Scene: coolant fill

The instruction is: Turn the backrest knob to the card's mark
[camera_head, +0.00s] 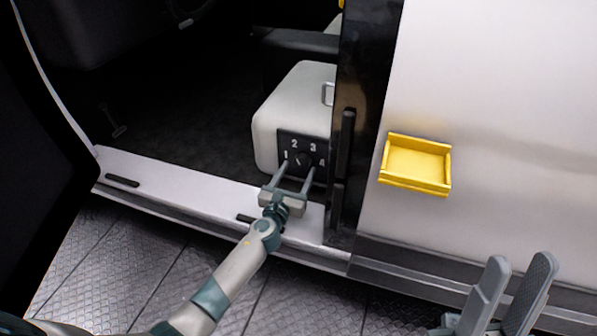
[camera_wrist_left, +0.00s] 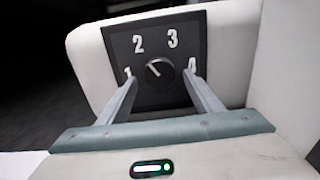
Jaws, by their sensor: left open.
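The knob (camera_wrist_left: 160,71) is a small black dial on a black square panel (camera_head: 315,145) with white numbers 1 to 4, on the side of the pale seat. In the left wrist view its white pointer line leans up and left, roughly between 1 and 2. My left gripper (camera_head: 298,168) is open in front of the panel, its fingers on either side of the knob; whether they touch the panel I cannot tell. My right gripper (camera_head: 520,264) is at the lower right, its two grey fingers apart with nothing visible between them. No card is seen.
A yellow tray (camera_head: 416,188) is fixed to the white body panel at right and looks empty. A dark door pillar (camera_head: 362,110) stands right of the seat. The white door sill (camera_head: 165,178) runs below the opening.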

